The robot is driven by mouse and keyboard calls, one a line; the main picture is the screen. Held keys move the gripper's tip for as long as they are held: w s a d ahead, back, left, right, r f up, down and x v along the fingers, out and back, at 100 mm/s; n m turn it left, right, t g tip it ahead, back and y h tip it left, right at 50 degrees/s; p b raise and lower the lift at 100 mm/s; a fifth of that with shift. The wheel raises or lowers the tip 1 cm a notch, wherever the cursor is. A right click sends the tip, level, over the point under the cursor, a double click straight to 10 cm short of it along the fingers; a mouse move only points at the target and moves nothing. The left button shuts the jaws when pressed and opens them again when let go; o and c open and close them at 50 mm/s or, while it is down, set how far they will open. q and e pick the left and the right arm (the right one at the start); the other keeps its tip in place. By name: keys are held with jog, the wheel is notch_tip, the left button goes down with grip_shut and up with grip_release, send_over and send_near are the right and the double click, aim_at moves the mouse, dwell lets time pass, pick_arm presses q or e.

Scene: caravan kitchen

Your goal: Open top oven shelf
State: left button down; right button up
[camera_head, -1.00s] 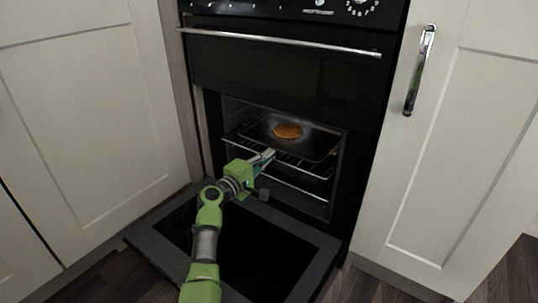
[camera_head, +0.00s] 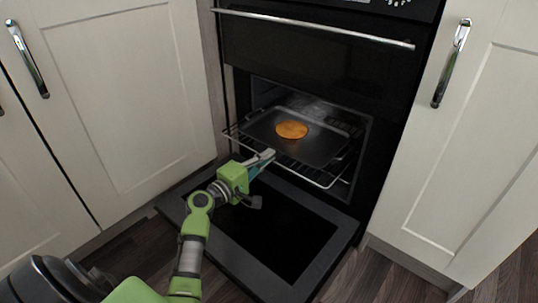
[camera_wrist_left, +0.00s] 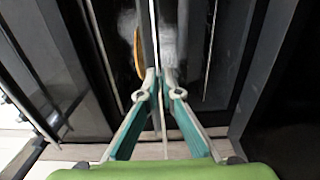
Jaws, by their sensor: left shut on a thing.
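The top oven shelf (camera_head: 303,174) is a wire rack that sticks out of the open lower oven. A dark baking tray (camera_head: 325,148) with a round orange-brown food item (camera_head: 292,130) rests on it. My left gripper (camera_head: 266,157) is at the shelf's front edge, left of its middle, shut on the front bar. In the left wrist view the gripper's fingers (camera_wrist_left: 156,82) close together at the shelf's edge, and the food item (camera_wrist_left: 138,52) shows edge-on. The fingers partly hide the gripped bar. My right gripper is not in view.
The oven door (camera_head: 330,252) is folded down low above the wooden floor, below my left arm. The upper oven's handle (camera_head: 310,28) crosses above the opening. Cream cabinets stand at left (camera_head: 110,100) and right (camera_head: 480,150).

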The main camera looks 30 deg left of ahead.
pick_arm(q)
jog(key=c, duration=2.2)
grip_release()
jog(key=shift+c, duration=0.2)
jog(key=s+a, duration=0.1)
jog(key=s, duration=1.1)
jog(key=shift+a, duration=0.35)
